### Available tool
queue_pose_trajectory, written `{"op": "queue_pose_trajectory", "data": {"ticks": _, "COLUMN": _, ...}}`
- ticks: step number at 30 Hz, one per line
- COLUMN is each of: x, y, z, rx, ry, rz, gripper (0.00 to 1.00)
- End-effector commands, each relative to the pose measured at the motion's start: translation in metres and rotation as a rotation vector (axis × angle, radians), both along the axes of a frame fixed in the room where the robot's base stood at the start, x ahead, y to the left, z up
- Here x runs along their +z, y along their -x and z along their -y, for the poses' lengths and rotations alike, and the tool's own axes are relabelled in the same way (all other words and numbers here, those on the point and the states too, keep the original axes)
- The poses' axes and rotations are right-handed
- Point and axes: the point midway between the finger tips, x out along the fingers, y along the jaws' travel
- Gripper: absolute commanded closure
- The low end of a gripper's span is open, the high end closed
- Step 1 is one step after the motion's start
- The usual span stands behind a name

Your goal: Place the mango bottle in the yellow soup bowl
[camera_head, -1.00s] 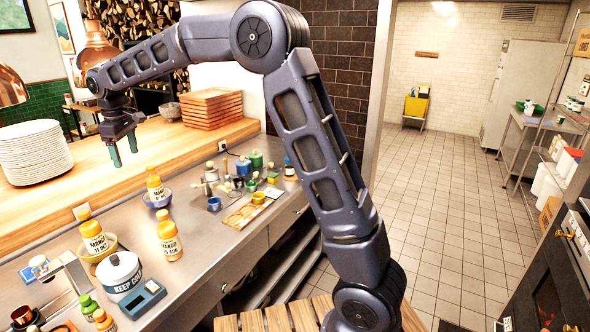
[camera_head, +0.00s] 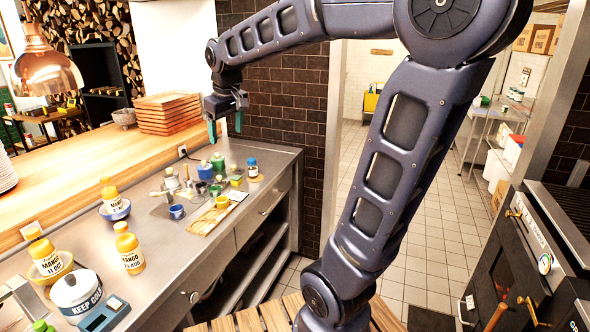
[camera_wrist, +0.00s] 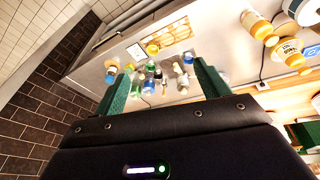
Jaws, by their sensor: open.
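Three mango bottles with yellow caps show in the head view. One mango bottle (camera_head: 130,253) stands directly on the steel counter. Another mango bottle (camera_head: 111,196) is in a blue bowl (camera_head: 116,214). A third mango bottle (camera_head: 45,257) is in the yellow soup bowl (camera_head: 66,262) at the left, which hides its base. My gripper (camera_head: 225,128) is open and empty, high above the counter's far end, well right of all three bottles. In the wrist view its green fingers (camera_wrist: 160,80) are spread, and mango bottles (camera_wrist: 288,50) show at the upper right.
Several small jars and cups (camera_head: 205,172) crowd the counter below my gripper, beside a wooden board (camera_head: 205,220). A white pot labelled "KEEP COLD" (camera_head: 75,290) and a dark scale (camera_head: 104,315) stand at the front left. A wooden ledge (camera_head: 90,150) runs behind the counter.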

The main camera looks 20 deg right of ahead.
Motion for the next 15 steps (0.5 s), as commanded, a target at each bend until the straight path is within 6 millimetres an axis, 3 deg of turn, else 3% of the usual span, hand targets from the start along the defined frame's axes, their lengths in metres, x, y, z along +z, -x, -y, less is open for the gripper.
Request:
{"op": "queue_pose_trajectory", "data": {"ticks": 1, "x": -0.002, "y": 0.013, "z": 0.018, "rx": -0.042, "ry": -0.008, "rz": 0.01, "gripper": 0.25}}
{"op": "queue_pose_trajectory", "data": {"ticks": 6, "x": -0.018, "y": 0.054, "z": 0.066, "rx": -0.177, "ry": -0.04, "rz": 0.04, "gripper": 0.25}}
{"op": "queue_pose_trajectory", "data": {"ticks": 15, "x": -0.058, "y": 0.127, "z": 0.125, "rx": -0.399, "ry": -0.094, "rz": 0.092, "gripper": 0.25}}
